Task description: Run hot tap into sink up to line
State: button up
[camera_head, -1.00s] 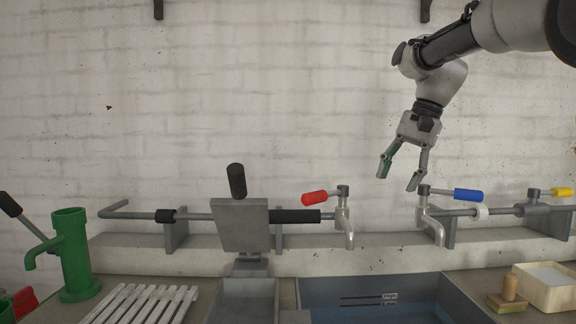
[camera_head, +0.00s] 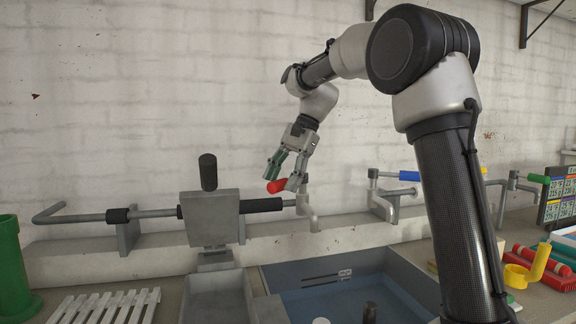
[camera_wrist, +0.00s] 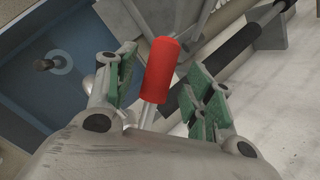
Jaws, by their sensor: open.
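The red-handled tap (camera_head: 308,212) stands at the back of the sink (camera_head: 345,299), its red lever (camera_head: 277,186) pointing left. My gripper (camera_head: 285,178) is open at that lever. In the wrist view the red lever (camera_wrist: 161,70) lies between the two open green-padded fingers (camera_wrist: 165,95), with no clear contact. The blue-handled tap (camera_head: 382,200) stands to the right, its blue lever (camera_head: 409,176) partly behind my arm.
A grey hinged plate (camera_head: 210,219) with a black-gripped handle stands left of the red tap. A white slatted rack (camera_head: 104,307) and a green pump (camera_head: 10,268) are further left. A yellow ring holder (camera_head: 524,270) and red rods (camera_head: 541,262) lie right.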

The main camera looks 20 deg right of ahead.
jog(key=shift+a+f, duration=0.15)
jog(key=shift+f, duration=0.2)
jog(key=c, duration=1.2)
jog(key=shift+o, duration=0.2)
jog(key=shift+s+n, duration=0.2)
jog(key=shift+n, duration=0.1)
jog(key=shift+s+d, duration=0.1)
jog(key=shift+d, duration=0.15)
